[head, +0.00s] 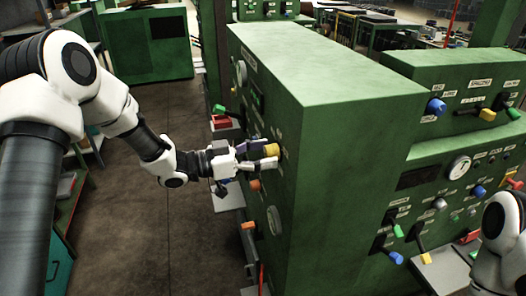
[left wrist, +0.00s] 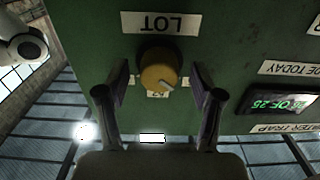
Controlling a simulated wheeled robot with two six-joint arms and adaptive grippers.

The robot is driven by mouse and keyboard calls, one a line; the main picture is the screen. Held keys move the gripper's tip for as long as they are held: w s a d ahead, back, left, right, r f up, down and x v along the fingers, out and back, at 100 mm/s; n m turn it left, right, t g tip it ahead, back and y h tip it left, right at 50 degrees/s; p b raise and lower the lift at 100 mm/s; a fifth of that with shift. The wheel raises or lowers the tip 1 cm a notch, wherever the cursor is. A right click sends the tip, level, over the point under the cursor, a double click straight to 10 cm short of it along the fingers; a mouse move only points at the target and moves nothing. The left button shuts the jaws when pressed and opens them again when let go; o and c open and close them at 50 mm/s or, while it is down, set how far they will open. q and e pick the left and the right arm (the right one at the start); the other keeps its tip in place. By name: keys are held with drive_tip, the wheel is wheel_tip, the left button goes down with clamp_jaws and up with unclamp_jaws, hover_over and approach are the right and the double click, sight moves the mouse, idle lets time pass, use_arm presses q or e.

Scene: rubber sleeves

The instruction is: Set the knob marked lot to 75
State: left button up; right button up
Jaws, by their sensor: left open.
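The yellow knob (left wrist: 158,70) sits on the green panel below a white label (left wrist: 160,23) reading LOT, which appears upside down in the left wrist view. A pale pointer mark lies toward the knob's lower right in that view. A small plate beside the knob is partly hidden. My left gripper (left wrist: 160,82) is open, with one finger on each side of the knob; gaps show between fingers and knob. In the head view, the left gripper (head: 264,157) reaches the cabinet's left face at the yellow knob (head: 271,150). My right gripper is out of view.
A lit green display (left wrist: 283,101) sits beside the knob, its reading only partly legible. The green cabinet (head: 330,130) fills the middle. Open floor (head: 165,235) lies left of the cabinet.

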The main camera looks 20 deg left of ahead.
use_arm(q)
drive_tip(key=shift+c, duration=0.4)
drive_tip(key=c, duration=1.1)
drive_tip(key=shift+o, duration=0.2)
drive_tip(key=m+b, duration=0.2)
drive_tip(key=shift+f+b, duration=0.15)
drive_tip(key=shift+b, duration=0.2)
drive_tip(key=shift+m+b, duration=9)
drive_tip(key=shift+b, duration=2.85)
